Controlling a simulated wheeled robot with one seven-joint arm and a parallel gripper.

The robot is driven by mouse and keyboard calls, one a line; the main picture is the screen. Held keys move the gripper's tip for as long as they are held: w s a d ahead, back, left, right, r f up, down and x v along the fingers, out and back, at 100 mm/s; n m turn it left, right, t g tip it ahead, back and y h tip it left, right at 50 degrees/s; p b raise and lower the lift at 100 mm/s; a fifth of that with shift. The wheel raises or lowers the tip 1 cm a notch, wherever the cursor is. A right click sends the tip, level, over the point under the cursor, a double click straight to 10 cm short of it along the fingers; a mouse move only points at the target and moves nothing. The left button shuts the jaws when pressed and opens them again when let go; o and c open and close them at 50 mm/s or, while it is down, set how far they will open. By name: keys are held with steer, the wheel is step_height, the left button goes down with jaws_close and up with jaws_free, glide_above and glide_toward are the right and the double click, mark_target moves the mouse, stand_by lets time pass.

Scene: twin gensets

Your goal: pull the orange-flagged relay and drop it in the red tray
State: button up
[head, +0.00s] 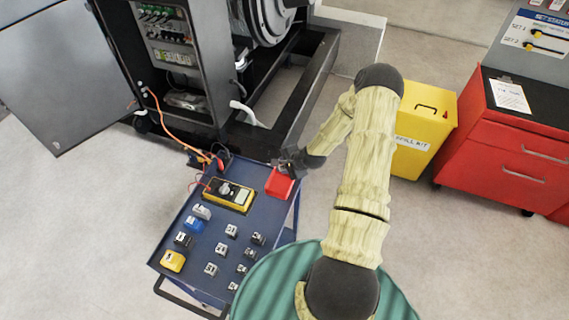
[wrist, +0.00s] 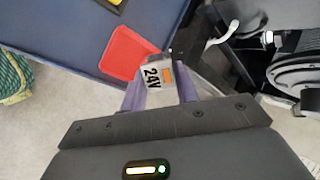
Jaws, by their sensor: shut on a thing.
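My gripper (wrist: 160,100) is shut on a small pale relay (wrist: 152,76) marked "24V" with an orange flag (wrist: 167,74), seen in the wrist view. The red tray (wrist: 127,52) lies on the blue cart top, just beyond and to the left of the relay in that view. In the head view the red tray (head: 279,184) sits at the cart's far right corner. My gripper (head: 292,160) is at the tray's far edge there, and the relay is too small to make out. I cannot tell the relay's height above the tray.
The blue cart (head: 180,248) holds a yellow meter (head: 228,195) and several loose relays (head: 231,230). The open genset cabinet (head: 165,50) stands behind it. A yellow spill kit bin (head: 423,120) and a red cabinet (head: 510,150) stand to the right. An orange cable (head: 170,125) runs from cabinet to cart.

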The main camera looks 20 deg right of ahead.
step_height(320, 180, down, 6)
steer(key=b, duration=0.3)
stand_by(0.4)
steer(key=o, duration=1.1)
steer(key=b+v, duration=0.4)
steer(key=v, duration=1.3)
steer(key=shift+r, duration=0.1)
